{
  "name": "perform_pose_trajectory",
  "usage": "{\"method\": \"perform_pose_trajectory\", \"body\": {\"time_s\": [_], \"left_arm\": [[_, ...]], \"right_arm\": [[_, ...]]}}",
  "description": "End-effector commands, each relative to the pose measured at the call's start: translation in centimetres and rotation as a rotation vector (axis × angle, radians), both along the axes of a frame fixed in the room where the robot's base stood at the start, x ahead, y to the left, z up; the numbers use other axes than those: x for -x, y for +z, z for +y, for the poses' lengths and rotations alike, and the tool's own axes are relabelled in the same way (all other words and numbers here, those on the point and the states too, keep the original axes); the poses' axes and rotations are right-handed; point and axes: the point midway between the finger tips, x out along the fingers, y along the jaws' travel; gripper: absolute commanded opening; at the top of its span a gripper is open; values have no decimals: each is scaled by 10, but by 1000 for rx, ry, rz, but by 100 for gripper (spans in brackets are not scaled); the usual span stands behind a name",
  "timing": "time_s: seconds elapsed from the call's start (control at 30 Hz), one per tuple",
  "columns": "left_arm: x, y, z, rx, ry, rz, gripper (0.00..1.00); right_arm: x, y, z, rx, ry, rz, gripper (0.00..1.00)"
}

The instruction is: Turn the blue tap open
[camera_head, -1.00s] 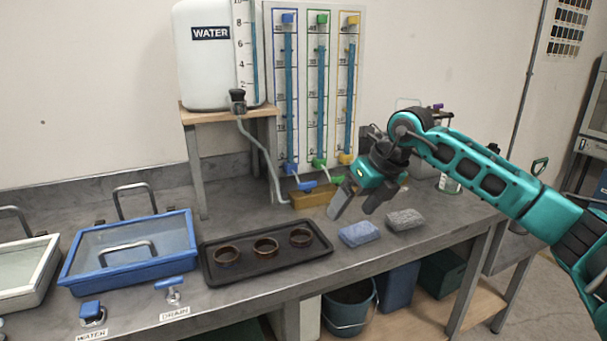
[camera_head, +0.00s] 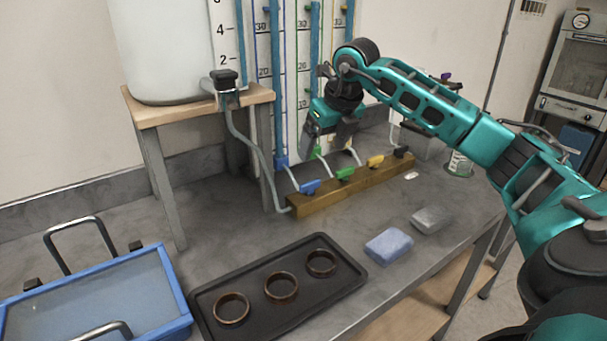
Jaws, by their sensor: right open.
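The blue tap (camera_head: 310,187) sits at the left end of a wooden block (camera_head: 330,199) on the grey bench. Its handle seems to lie along the block, much like the handles of the green tap (camera_head: 345,174) and yellow tap (camera_head: 375,161). My right gripper (camera_head: 326,147) is open and empty. It shows above and behind the block, fingers down, in front of the gauge tubes. It appears apart from the blue tap, and the tap is in plain sight. My left gripper is out of view.
A black tap (camera_head: 401,152) ends the row. Thin hoses rise behind the taps. A wooden stand (camera_head: 147,112) carries a white tank (camera_head: 160,50) at left. A black tray (camera_head: 345,284) with rings, a blue sponge (camera_head: 388,246) and a grey sponge (camera_head: 431,219) lie in front.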

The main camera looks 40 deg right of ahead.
Motion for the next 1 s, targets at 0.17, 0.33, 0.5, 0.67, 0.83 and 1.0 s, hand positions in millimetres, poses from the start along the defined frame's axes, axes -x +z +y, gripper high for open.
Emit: {"method": "perform_pose_trajectory", "body": {"time_s": [0.17,0.33,0.5,0.67,0.83,1.0], "left_arm": [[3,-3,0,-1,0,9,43],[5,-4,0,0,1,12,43],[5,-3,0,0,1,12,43],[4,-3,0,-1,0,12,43],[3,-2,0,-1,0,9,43],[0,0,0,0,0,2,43]], "right_arm": [[-12,-33,-1,-3,0,7,87],[-25,-66,-2,-2,-1,7,87],[-37,-92,-3,-2,-1,5,87],[-42,-106,-4,-2,-1,3,87],[-44,-110,-5,0,0,2,87],[-44,-110,-5,0,0,2,87]]}}
